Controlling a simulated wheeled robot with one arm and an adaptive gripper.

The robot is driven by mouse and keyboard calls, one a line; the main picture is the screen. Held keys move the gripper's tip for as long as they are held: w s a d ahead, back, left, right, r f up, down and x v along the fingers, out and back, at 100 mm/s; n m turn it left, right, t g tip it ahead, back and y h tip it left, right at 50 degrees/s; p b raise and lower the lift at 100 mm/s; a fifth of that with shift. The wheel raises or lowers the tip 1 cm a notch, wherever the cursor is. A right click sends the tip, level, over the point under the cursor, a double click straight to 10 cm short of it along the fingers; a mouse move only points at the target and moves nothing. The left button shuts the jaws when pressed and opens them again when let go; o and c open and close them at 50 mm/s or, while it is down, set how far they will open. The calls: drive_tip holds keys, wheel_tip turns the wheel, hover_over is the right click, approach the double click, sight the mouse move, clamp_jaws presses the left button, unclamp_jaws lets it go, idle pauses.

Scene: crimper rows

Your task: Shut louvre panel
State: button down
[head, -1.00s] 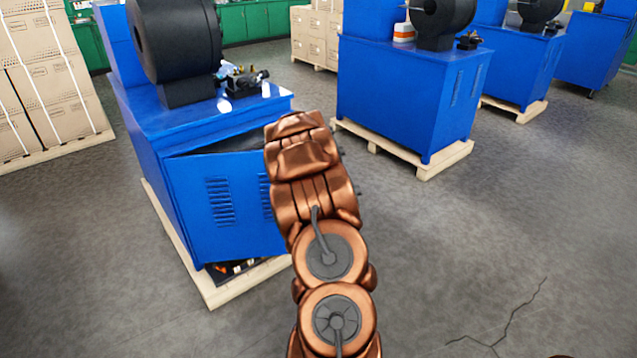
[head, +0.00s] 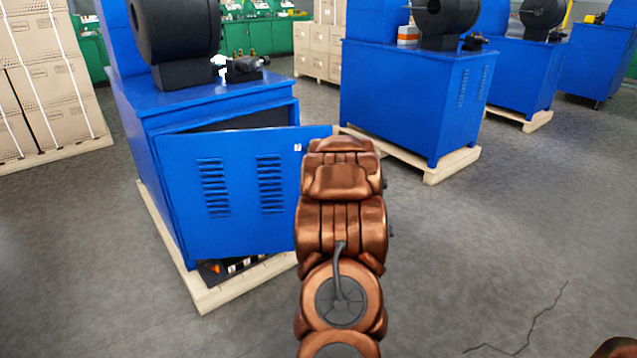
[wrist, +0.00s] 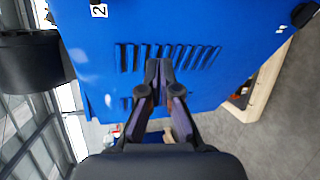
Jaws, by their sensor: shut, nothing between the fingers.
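The louvre panel (head: 235,165) is a blue door with two groups of slots on the front of the nearest blue cabinet (head: 215,105). It stands ajar, its right edge swung out from the cabinet and a dark gap showing above it. My arm covers its lower right part in the head view. In the wrist view the panel (wrist: 235,25) fills the upper middle, with slots and a small "2" label. My gripper (wrist: 161,65) is shut and empty, its tips in front of the slots; I cannot tell if they touch. My arm hides it in the head view.
The cabinet stands on a wooden pallet (head: 205,292), which sticks out below the panel. Another blue cabinet (head: 400,95) on a pallet stands to the right. Stacked boxes (head: 50,80) are at the left. Grey floor (head: 510,220) is clear at the right.

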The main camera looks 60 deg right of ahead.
drive_tip(key=s+d+m+h+b, duration=0.3)
drive_tip(key=s+m+h+b, duration=0.1)
drive_tip(key=s, duration=0.1)
drive_tip(key=b+x, duration=0.2)
drive_tip(key=x, duration=1.2)
drive_tip(key=shift+s+r+b, duration=0.15)
drive_tip(key=shift+b, duration=0.15)
drive_tip(key=shift+d, duration=0.1)
